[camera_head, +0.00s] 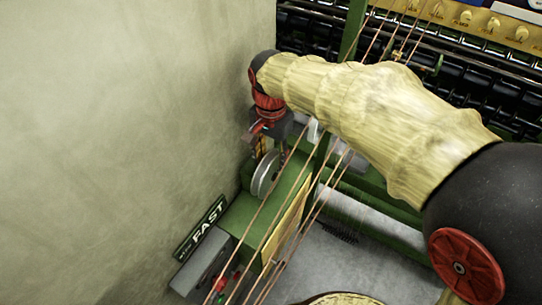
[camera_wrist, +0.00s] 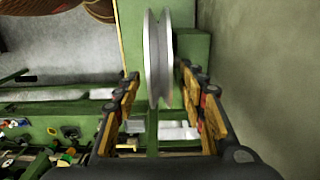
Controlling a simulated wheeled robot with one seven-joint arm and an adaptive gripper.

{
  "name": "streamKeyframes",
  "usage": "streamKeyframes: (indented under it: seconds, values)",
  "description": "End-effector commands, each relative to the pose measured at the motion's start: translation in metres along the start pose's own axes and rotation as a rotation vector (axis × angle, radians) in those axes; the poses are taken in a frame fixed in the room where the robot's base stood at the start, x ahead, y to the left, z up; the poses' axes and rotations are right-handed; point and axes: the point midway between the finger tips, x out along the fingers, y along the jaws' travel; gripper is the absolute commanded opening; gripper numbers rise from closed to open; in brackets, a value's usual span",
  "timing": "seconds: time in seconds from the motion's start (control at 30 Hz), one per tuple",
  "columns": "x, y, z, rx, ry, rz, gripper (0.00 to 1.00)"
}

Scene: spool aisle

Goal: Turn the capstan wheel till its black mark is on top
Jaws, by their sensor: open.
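The capstan wheel (camera_wrist: 157,50) is a light grey grooved disc seen nearly edge-on in the wrist view. In the head view the wheel (camera_head: 265,173) stands at the green housing beside the wall, just below my gripper. My gripper (camera_wrist: 159,76) is open, with one finger on each side of the wheel's lower rim in the wrist view. A gap shows between the wheel and the left finger; the right finger is closer, and I cannot tell if it touches. My gripper (camera_head: 262,146) is small and partly hidden in the head view. No black mark shows on the visible rim.
A plain wall (camera_head: 130,130) stands close on the left in the head view. Several copper-coloured strands (camera_head: 270,224) run across the front of the green housing (camera_head: 235,215). A "FAST" sign (camera_head: 203,226) and a grey box (camera_head: 200,262) lie below.

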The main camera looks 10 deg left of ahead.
Motion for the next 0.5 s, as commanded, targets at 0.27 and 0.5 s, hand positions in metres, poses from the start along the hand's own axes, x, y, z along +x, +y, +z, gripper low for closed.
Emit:
streamKeyframes:
  seconds: [0.27, 0.5]
  values:
    - [-0.0001, 0.0000, 0.0000, 0.000, 0.000, 0.000, 0.33]
    - [-0.0002, 0.0001, 0.0000, 0.000, 0.000, 0.000, 0.19]
